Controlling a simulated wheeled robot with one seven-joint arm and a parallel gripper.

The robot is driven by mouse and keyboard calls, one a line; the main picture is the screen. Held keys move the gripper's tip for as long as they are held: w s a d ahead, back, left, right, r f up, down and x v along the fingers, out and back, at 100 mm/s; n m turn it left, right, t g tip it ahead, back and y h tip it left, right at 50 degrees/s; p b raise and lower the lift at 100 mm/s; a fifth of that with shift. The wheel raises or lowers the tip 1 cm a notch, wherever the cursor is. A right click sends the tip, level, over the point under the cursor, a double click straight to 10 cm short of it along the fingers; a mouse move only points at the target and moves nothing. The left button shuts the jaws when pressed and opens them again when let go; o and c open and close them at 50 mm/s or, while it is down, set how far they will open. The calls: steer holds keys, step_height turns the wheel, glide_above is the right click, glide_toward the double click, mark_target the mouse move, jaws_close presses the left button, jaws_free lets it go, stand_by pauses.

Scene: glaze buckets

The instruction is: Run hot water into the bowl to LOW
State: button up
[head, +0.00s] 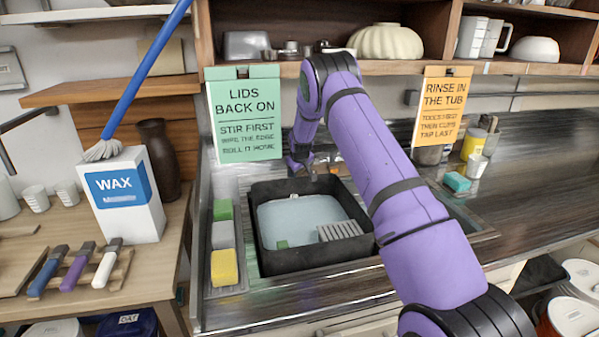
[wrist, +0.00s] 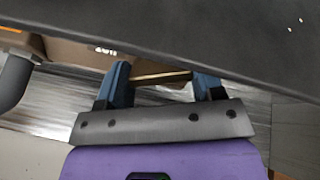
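A black square tub (head: 262,258) stands in the sink and holds pale water (head: 298,218). A ribbed cream bowl (head: 386,42) and a plain white bowl (head: 535,50) sit on the shelf; I cannot tell which bowl the task names. My gripper (head: 300,168) hangs at the tub's back edge, below the shelf. In the wrist view its two blue fingers (wrist: 162,82) stand apart. A thin tan strip (wrist: 160,77) shows between them; I cannot tell whether it lies behind. A grey curved pipe (wrist: 14,82) is at the left there. No tap or level mark is clear in the head view.
A grey rack (head: 340,231) lies in the tub. A tray with sponges (head: 224,268) is at its left. Two signs hang from the shelf. The right counter is mostly clear.

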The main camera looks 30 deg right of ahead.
steer(key=shift+c, duration=0.9)
steer(key=m+y, duration=0.1)
steer(key=m, duration=0.4)
steer(key=o, duration=0.9)
steer(key=v, duration=1)
steer(key=shift+s+r, duration=0.2)
steer(key=shift+r, duration=0.15)
